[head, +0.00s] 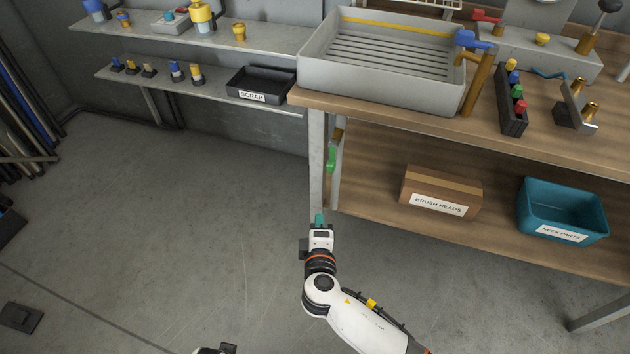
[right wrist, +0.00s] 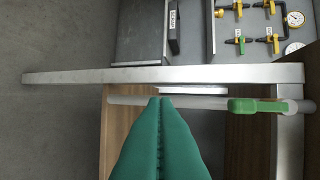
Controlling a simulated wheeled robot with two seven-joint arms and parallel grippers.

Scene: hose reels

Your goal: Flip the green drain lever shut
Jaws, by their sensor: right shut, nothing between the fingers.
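The green drain lever (head: 331,158) is on a thin pipe beside the front left leg of the bench, below the grey sink. In the right wrist view, the lever (right wrist: 258,106) lies roughly along the light grey pipe (right wrist: 190,103), near its right end. My right gripper (head: 320,219) is below the lever in the head view, near the foot of the bench leg. Its green fingers (right wrist: 160,98) are shut and empty, overlapping the pipe in the wrist view, apart from the lever. Whether they touch the pipe cannot be told. My left gripper's fingers are not visible.
The grey sink (head: 310,67) stands on the wooden bench. The bench leg (head: 317,160) runs beside the pipe. A brush heads box (head: 440,207) and a teal bin (head: 562,231) sit on the lower shelf. A scrap tray (head: 262,96) is at left. The floor at left is mostly clear.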

